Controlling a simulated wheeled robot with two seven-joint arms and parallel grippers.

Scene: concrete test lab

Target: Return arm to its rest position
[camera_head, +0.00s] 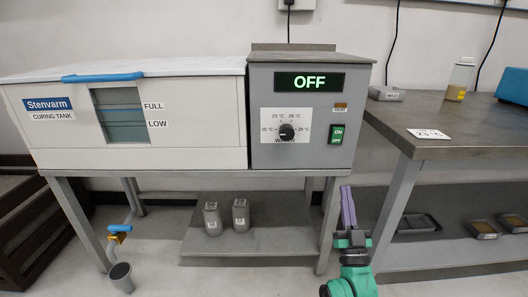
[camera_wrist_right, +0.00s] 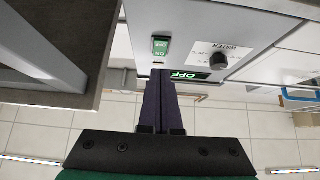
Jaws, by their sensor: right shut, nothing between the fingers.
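My right gripper (camera_head: 348,208) shows at the lower middle of the head view, upright, with purple fingers above a green and black wrist. It is in the gap between the curing tank stand and the bench on the right. In the right wrist view its fingers (camera_wrist_right: 161,105) lie together, shut and empty, pointing toward the control box (camera_wrist_right: 205,22). The control box (camera_head: 262,139) shows a lit OFF display (camera_head: 309,81), a dial (camera_head: 287,131) and a green switch (camera_head: 337,134). My left gripper is out of view.
The white curing tank (camera_head: 200,130) stands at left on a grey frame. Two grey cylinders (camera_head: 212,218) (camera_head: 240,214) stand on its lower shelf. A grey bench (camera_head: 470,118) at right holds a 23 °C card (camera_head: 428,134) and a small bottle (camera_head: 460,78). A cup (camera_head: 121,277) is on the floor.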

